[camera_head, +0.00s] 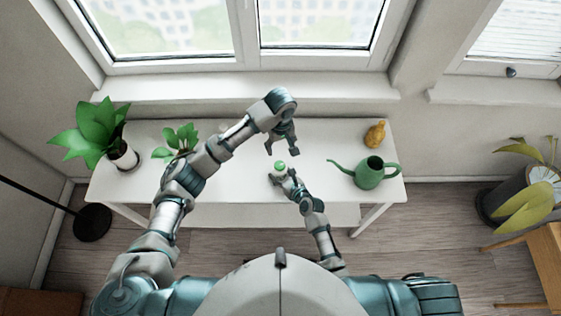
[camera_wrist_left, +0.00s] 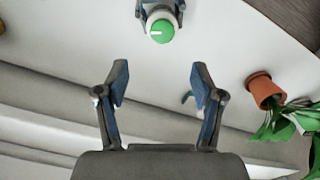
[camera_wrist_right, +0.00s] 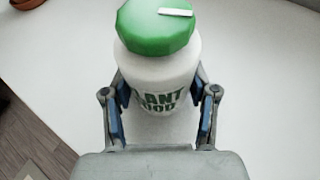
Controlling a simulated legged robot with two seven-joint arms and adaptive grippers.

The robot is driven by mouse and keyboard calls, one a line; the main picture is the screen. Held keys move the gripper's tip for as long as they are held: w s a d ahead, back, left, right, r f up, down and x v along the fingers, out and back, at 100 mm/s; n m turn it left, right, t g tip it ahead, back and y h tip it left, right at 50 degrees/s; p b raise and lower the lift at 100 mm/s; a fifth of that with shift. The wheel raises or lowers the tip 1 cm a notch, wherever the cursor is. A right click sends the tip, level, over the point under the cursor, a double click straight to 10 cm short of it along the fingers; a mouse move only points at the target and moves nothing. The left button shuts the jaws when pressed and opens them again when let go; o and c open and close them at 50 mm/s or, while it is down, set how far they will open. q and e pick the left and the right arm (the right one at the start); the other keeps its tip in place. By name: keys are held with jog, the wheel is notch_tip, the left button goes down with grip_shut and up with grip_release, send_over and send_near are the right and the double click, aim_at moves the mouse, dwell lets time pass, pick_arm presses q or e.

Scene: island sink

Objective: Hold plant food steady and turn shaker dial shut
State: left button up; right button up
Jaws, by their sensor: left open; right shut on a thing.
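The plant food shaker is a white bottle (camera_wrist_right: 160,75) with green lettering, standing upright on the white table. Its green dial (camera_wrist_right: 157,25) on top carries a white raised mark; in the left wrist view the dial (camera_wrist_left: 161,31) shows from above, with the mark pointing left. In the head view the green dial (camera_head: 280,165) shows near the table's middle. My right gripper (camera_wrist_right: 160,112) is shut on the bottle's body, one finger on each side. My left gripper (camera_head: 283,151) is open and empty above and beyond the dial; it also shows in the left wrist view (camera_wrist_left: 158,80).
A green watering can (camera_head: 369,174) and an amber bottle (camera_head: 375,134) stand on the right of the white table (camera_head: 235,178). A small potted plant (camera_head: 181,140) and a larger one (camera_head: 122,155) stand on the left. The window sill (camera_head: 200,88) runs behind the table.

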aim_at(281, 164)
pick_arm(q)
notch_tip(281, 164, down, 12)
jog(key=shift+r, duration=0.25)
jog(key=c, duration=1.2)
